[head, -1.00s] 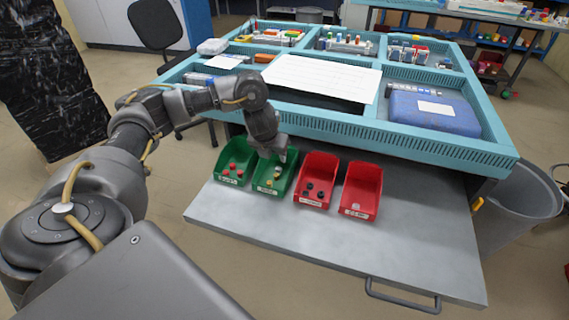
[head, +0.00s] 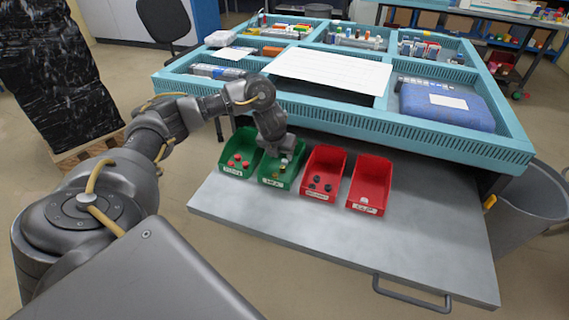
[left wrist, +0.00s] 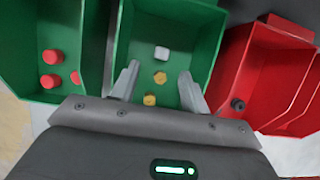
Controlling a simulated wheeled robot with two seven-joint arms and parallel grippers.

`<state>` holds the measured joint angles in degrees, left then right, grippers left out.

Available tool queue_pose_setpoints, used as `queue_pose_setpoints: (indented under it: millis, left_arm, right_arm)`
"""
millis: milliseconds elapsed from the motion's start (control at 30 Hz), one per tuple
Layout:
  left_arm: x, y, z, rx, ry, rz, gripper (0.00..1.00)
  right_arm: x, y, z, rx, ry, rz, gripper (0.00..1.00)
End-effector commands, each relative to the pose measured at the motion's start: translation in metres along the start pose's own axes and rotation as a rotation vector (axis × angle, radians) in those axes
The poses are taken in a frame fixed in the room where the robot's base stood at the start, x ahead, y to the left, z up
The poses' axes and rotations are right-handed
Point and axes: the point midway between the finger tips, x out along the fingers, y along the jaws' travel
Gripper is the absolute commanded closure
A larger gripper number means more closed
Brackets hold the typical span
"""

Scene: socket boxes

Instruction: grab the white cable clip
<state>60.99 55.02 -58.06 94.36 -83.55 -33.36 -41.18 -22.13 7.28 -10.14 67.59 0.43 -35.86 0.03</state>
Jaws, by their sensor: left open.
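A small white piece (left wrist: 162,53), which looks like the white cable clip, lies in the second green bin from the left (left wrist: 205,22). Two small yellow pieces (left wrist: 159,77) lie in the same bin, nearer my gripper. My left gripper (left wrist: 160,82) is open over this bin, its fingers on either side of the yellow pieces and the white piece just ahead of the tips. In the head view my left gripper (head: 278,150) hangs at the back of this bin, hiding part of it. Another small pale piece (head: 364,200) lies in the far right red bin (head: 370,178). My right gripper is not in view.
The first green bin (head: 238,152) holds red pieces. The nearer red bin (head: 324,170) holds dark pieces. The bins stand side by side on a grey pull-out shelf (head: 400,246), clear in front. The blue workbench edge (head: 420,137) overhangs behind them.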

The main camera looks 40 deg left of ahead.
Motion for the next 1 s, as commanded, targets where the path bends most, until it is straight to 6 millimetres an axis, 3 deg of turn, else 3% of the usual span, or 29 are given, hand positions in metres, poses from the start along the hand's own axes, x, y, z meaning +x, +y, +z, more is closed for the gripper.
queue_pose_setpoints:
  millis: [333,667,1000]
  left_arm:
    - [0.045,-0.002,0.004,-0.001,0.002,0.001,0.55]
    - [0.051,-0.002,0.005,0.001,0.000,0.000,0.55]
    - [0.051,-0.002,0.005,0.000,0.000,0.000,0.98]
  right_arm:
    - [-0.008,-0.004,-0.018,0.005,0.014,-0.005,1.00]
    - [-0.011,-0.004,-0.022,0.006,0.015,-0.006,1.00]
    - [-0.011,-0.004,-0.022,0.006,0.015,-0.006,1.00]
